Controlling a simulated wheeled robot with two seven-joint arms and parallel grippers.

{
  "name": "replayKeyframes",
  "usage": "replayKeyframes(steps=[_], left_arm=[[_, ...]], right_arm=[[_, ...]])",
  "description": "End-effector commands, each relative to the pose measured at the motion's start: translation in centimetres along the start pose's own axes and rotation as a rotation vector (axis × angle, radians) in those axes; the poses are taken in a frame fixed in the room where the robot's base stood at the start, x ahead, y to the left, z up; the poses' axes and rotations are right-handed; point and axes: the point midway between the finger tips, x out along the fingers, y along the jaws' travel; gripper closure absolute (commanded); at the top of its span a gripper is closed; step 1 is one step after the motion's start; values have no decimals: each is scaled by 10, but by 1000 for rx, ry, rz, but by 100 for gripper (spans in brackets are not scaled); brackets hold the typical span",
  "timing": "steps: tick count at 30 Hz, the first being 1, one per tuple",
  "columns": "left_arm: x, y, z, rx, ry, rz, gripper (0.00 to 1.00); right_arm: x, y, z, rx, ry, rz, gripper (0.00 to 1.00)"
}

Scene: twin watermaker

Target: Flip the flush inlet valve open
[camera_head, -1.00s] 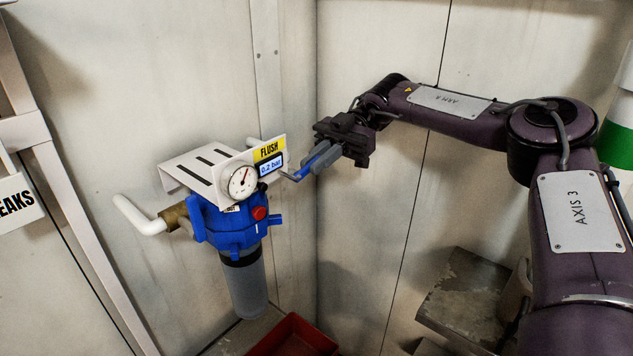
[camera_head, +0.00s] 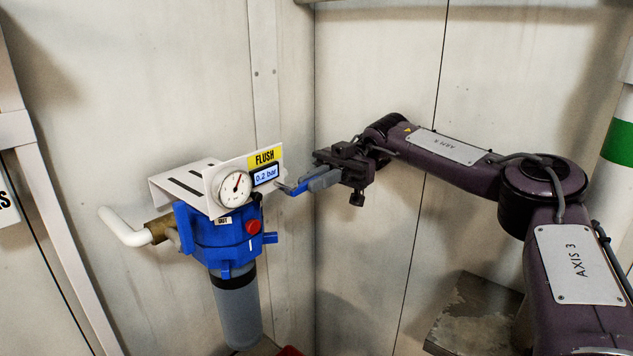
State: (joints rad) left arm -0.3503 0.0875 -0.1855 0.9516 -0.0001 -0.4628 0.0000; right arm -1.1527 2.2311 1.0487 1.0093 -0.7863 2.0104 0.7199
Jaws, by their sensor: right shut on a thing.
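The flush unit has a blue filter head (camera_head: 222,237) with a grey bowl (camera_head: 237,308) below. Above it a white bracket (camera_head: 218,183) carries a round gauge (camera_head: 234,187), a yellow FLUSH label (camera_head: 264,157) and a display (camera_head: 265,175) reading 0.2 bar. The flush inlet valve shows as a blue lever handle (camera_head: 300,188) with a metal shank at the right of the bracket. My right gripper (camera_head: 318,182) is shut on the blue handle's outer end, which its fingers partly cover. The valve body is hidden behind the bracket. My left gripper is not in view.
A white pipe (camera_head: 124,227) with a brass fitting (camera_head: 158,230) leaves the unit on the left. Pale wall panels stand close behind. A worn grey block (camera_head: 470,315) is at the lower right, and a white-and-green column (camera_head: 618,145) at the right edge.

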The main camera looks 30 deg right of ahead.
Motion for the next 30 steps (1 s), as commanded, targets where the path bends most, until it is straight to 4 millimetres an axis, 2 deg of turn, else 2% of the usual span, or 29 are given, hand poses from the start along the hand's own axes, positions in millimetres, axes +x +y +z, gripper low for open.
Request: replayKeyframes(steps=[2,3,8,23,26,30], left_arm=[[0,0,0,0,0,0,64],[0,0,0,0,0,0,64],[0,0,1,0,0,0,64],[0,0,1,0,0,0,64],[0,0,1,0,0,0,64],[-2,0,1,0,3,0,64]], right_arm=[[0,0,2,4,-1,0,100],[0,0,2,4,-1,-1,90],[0,0,2,3,-1,-1,69],[0,0,-5,-1,-1,-1,69],[0,0,-18,-3,-1,-1,69],[1,0,-49,-5,-1,-1,69]])
